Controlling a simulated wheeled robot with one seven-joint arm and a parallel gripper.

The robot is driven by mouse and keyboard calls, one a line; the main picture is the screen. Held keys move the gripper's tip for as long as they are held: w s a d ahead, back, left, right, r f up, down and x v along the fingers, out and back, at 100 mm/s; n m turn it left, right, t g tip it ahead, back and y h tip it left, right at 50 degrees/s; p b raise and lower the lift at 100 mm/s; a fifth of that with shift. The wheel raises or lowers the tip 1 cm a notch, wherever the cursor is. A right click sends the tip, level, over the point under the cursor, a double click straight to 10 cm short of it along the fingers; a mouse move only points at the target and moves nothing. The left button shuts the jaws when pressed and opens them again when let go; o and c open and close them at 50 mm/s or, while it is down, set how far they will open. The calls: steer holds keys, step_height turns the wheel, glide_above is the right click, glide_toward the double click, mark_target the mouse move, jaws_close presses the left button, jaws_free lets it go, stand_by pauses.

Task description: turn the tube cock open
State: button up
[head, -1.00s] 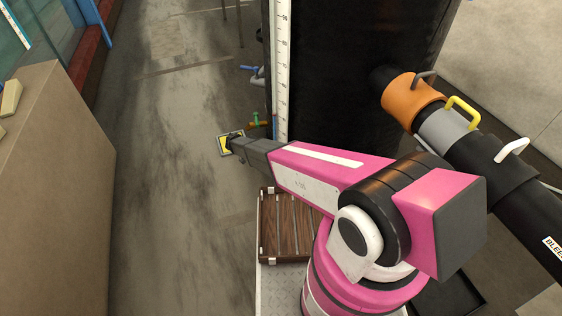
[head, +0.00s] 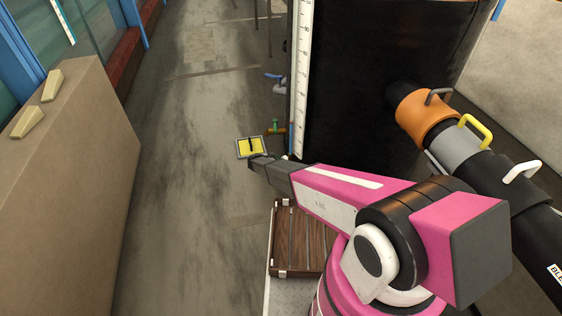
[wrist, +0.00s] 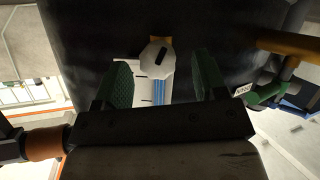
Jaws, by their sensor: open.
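My gripper (head: 258,162) is at the end of my outstretched arm, low beside the dark column. In the wrist view my gripper (wrist: 157,80) is open, with a green-padded finger on each side. A white many-sided piece with a dark slot (wrist: 157,60) shows between the fingers, above a blue-striped strip (wrist: 158,92); it may be the tube cock, but no readable label confirms it. I cannot tell whether the fingers touch it. A green-handled cock (head: 274,125) on a brass pipe stands near the column's foot and also shows at the right of the wrist view (wrist: 268,94).
A tall white scale (head: 301,75) runs up the dark column (head: 345,80). A yellow plate (head: 243,150) lies beyond my gripper. A blue handle (head: 274,76) is farther back. A wooden crate (head: 288,245) lies below my arm. The floor to the left is clear.

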steer(key=shift+w+d+f, duration=0.2)
steer(key=shift+w+d, duration=0.15)
steer(key=shift+d, duration=0.15)
steer(key=c, duration=0.9)
steer(key=shift+w+a+n, duration=0.1)
steer(key=shift+n, duration=0.2)
steer(key=n+h, duration=0.2)
steer(key=n, duration=0.2)
steer(key=n+g+h, duration=0.1)
steer(key=n+h, duration=0.1)
steer(key=n, duration=0.2)
steer(key=n+g+h, duration=0.1)
steer(key=n+h, duration=0.1)
steer(key=n, duration=0.3)
steer(key=shift+f, duration=0.3)
steer(key=shift+h, duration=0.3)
